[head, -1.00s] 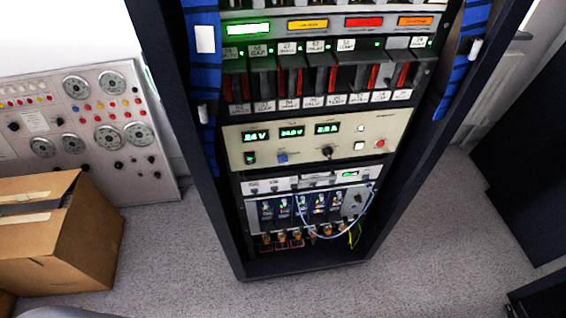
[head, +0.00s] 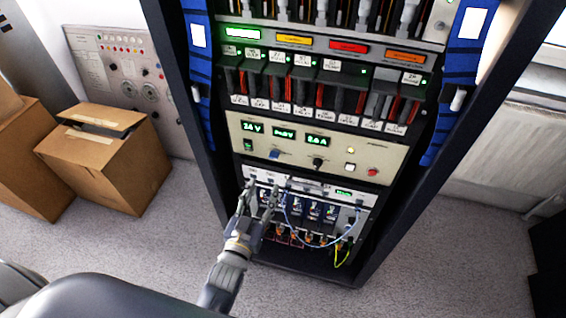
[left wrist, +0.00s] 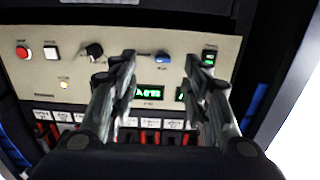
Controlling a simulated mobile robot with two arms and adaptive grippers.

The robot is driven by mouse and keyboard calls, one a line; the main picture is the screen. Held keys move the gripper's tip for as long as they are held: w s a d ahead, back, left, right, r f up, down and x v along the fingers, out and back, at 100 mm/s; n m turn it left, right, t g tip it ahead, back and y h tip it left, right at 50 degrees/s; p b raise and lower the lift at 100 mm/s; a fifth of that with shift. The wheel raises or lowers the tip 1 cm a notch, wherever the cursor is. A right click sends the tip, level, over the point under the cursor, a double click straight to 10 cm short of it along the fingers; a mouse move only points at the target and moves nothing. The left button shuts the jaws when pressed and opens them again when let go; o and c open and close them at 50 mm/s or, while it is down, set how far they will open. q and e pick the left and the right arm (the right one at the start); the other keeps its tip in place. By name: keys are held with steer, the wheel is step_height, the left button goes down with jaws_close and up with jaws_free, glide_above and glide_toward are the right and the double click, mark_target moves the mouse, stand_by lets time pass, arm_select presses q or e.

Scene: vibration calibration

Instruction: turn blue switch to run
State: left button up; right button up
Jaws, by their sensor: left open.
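The blue switch (head: 274,154) is a small knob on the beige panel (head: 375,152) in the rack, below the green number displays. It also shows in the left wrist view (left wrist: 162,58), where the panel appears upside down. Its markings are too small to read. My left gripper (head: 260,192) is open and empty, low in front of the rack. In the head view its fingertips appear below the blue switch, over the row of modules. In the left wrist view the blue switch appears between the tips of my left gripper (left wrist: 160,62), apart from both. My right gripper is out of view.
A black knob (head: 318,164), a green rocker switch (head: 248,145) and a red button (head: 372,171) share the panel. Blue and yellow-green cables (head: 343,252) hang at the lower modules. Cardboard boxes (head: 95,165) stand on the floor at left.

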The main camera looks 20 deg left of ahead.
mark_target(274, 155)
arm_select(q)
steer(key=w+r, duration=0.1)
steer(key=w, duration=1)
steer(key=shift+r+p, duration=0.25)
steer(key=shift+p, duration=0.2)
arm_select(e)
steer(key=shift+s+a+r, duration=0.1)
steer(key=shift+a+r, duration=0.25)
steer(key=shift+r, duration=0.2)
arm_select(q)
steer(key=shift+a, duration=0.1)
jaws_close()
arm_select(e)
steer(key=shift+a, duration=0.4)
